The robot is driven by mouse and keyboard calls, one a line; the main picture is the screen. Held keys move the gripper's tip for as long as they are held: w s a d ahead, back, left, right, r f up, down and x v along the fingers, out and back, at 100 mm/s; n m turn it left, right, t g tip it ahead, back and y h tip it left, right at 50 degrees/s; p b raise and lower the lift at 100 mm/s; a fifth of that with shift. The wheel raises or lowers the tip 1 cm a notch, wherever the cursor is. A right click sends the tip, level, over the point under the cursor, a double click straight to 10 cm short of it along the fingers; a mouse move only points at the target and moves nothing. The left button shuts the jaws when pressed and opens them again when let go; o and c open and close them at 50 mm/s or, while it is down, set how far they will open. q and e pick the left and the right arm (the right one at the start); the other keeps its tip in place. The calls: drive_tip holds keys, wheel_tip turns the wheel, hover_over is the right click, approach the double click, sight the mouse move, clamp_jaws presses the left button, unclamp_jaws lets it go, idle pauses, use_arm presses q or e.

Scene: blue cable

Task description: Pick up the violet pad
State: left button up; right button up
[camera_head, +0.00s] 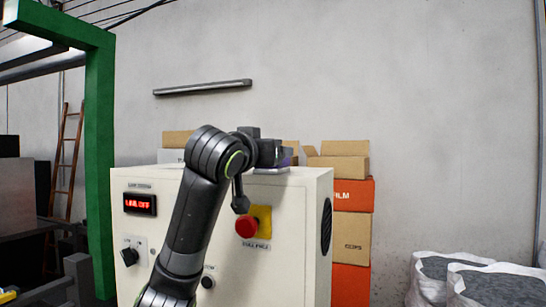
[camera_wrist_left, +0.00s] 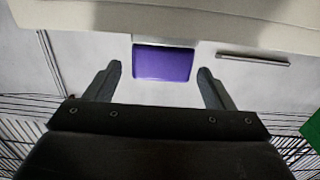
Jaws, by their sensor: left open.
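The violet pad (camera_wrist_left: 163,64) shows as a purple rectangle in the left wrist view, centred between my fingers. In the head view only a sliver of violet (camera_head: 287,155) shows behind my gripper, above the top of the cream cabinet (camera_head: 222,235). My left gripper (camera_wrist_left: 160,70) is open, with one finger to each side of the pad and a gap on both sides. In the head view my left gripper (camera_head: 262,150) is over the cabinet top and hides most of the pad. I cannot tell how far the fingertips reach along it.
The cabinet front has a red button (camera_head: 246,227) on a yellow plate, a lit red display (camera_head: 140,204) and a black knob (camera_head: 130,256). Cardboard and orange boxes (camera_head: 352,207) stand behind at right. A green post (camera_head: 99,165) rises at left. White sacks (camera_head: 470,280) stand at lower right.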

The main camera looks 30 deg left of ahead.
use_arm(q)
drive_tip(key=p+x, duration=0.3)
drive_tip(key=x, duration=0.1)
drive_tip(key=shift+a, duration=0.1)
drive_tip(key=shift+w+a+f+p, duration=0.1)
drive_tip(key=shift+w+p, duration=0.2)
drive_tip(key=shift+w, duration=0.1)
drive_tip(key=shift+c, duration=0.3)
drive_tip(key=c, duration=1.1)
drive_tip(key=shift+o, duration=0.2)
